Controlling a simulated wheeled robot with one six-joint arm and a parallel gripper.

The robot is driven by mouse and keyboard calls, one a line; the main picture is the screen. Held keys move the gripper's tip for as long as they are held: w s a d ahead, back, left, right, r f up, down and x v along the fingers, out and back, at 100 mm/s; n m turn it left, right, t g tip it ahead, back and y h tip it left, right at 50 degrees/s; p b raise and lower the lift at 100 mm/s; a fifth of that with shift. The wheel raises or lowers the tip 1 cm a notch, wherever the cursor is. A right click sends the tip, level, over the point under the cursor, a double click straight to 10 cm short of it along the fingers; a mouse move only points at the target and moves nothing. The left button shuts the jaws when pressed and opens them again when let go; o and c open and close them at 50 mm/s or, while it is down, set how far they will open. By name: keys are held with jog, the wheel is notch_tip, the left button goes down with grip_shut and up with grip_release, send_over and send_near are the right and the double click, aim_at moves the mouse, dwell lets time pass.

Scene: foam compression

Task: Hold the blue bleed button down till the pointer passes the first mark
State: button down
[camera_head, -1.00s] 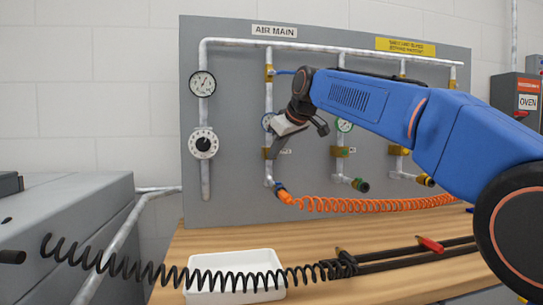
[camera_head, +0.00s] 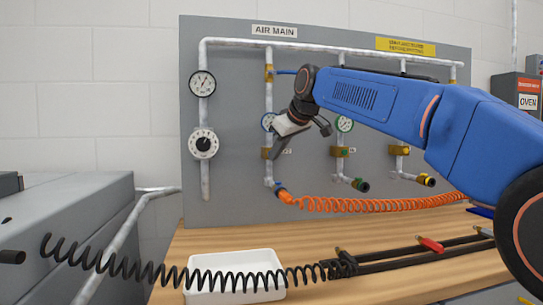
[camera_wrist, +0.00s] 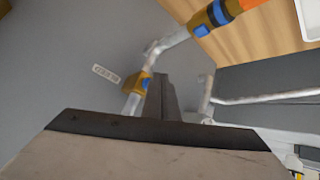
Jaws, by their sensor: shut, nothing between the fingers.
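My gripper (camera_head: 275,156) is shut and empty, its fingers pointing down at the panel in front of the left drop pipe. It also shows in the wrist view (camera_wrist: 160,78). The brass block also shows in the head view (camera_head: 266,153). I cannot tell whether the fingers touch the button.
A large gauge (camera_head: 202,83) and a white dial (camera_head: 204,144) sit on the left pipe. An orange coiled hose (camera_head: 370,205) runs below the outlets. A white tray (camera_head: 240,265) and black coiled hose (camera_head: 135,268) are in front. Bare wood (camera_head: 215,240) lies below the panel.

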jog(key=shift+s, duration=0.1)
jog(key=shift+s+d, duration=0.2)
jog(key=shift+s, duration=0.6)
jog(key=shift+s+d, duration=0.25)
jog(key=shift+s, duration=0.5)
jog(key=shift+s+d, duration=0.2)
jog(key=shift+s, duration=0.6)
